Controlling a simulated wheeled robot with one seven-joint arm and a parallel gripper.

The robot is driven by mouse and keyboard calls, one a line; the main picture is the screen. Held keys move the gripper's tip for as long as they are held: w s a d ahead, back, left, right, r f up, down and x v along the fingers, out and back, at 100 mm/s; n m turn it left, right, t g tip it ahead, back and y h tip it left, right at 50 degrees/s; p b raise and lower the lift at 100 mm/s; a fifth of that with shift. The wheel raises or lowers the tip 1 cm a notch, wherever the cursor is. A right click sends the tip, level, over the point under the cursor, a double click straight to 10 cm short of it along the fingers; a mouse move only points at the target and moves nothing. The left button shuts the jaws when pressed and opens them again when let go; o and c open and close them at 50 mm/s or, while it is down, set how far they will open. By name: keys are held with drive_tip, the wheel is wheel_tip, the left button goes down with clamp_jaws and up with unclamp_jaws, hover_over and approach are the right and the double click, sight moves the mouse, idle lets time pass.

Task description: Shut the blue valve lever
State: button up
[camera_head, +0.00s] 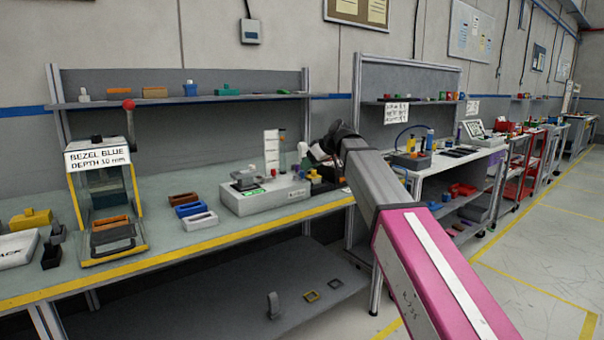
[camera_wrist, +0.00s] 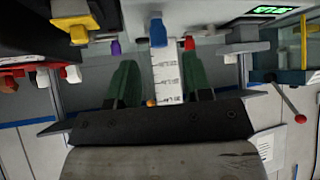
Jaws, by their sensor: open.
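A small blue piece (camera_wrist: 158,32) shows in the wrist view at the end of a white marked column (camera_wrist: 166,72); it may be the blue valve lever, but its form is too small to be sure. The column also shows in the head view (camera_head: 271,152), at the back of the left bench. My gripper (camera_wrist: 165,70) is open, its two green fingers on either side of the column in the picture. The blue piece shows beyond the fingertips, and nothing is held. In the head view my arm hides most of the gripper, and I cannot make out the lever.
A grey-white device with a green display (camera_head: 262,194) stands left of my arm's end. A yellow-framed press with a red-knobbed lever (camera_head: 129,104) stands further left. Coloured trays (camera_head: 190,209) lie between them. A shelf (camera_head: 200,99) runs above the bench.

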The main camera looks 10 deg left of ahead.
sight(302, 171)
drive_tip(key=shift+x, duration=2.8)
clamp_jaws()
